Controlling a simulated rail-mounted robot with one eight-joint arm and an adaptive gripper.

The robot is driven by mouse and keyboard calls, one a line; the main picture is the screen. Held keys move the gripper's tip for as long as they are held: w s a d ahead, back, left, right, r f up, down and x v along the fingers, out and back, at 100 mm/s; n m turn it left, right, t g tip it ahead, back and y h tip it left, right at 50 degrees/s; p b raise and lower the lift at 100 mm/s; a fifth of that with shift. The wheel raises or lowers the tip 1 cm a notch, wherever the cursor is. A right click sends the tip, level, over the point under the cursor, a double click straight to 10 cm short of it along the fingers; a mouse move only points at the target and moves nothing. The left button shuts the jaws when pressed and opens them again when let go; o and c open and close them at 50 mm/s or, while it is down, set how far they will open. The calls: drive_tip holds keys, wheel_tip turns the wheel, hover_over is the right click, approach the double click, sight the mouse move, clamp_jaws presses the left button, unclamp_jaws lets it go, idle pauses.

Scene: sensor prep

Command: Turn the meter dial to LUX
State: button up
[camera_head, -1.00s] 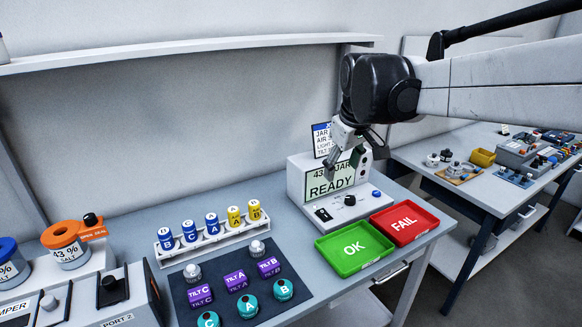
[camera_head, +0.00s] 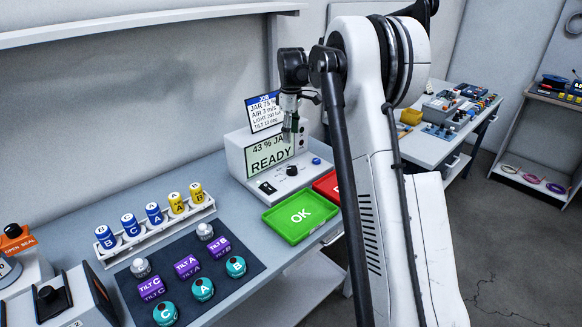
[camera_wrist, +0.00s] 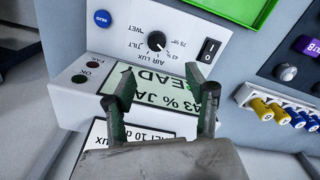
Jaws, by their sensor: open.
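The meter (camera_head: 236,152) is a white box on the bench, and its screen (camera_head: 268,154) reads "43 % JAR" and "READY". Its black dial (camera_head: 292,170) sits on the low front panel. In the wrist view the dial (camera_wrist: 156,41) appears upside down, with LUX, AIR, TILT and WET printed around it; a white mark shows at its lower right. My gripper (camera_head: 289,135) points down in front of the screen, above the dial. In the wrist view my gripper (camera_wrist: 160,88) is open and empty, its fingers over the screen and apart from the dial.
A black rocker switch (camera_wrist: 208,50) and a blue button (camera_wrist: 102,18) flank the dial. A green OK tray (camera_head: 300,215) and a red FAIL tray (camera_head: 328,184) are in front. A job card (camera_head: 264,110) stands behind. A vial rack (camera_head: 160,228) is at left.

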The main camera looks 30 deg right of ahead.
sight(292, 168)
drive_tip(key=f, duration=1.4)
drive_tip(key=shift+w+d+f, duration=0.25)
drive_tip(key=shift+d+f, duration=0.05)
drive_tip(key=shift+f, duration=0.1)
drive_tip(key=c, duration=1.1)
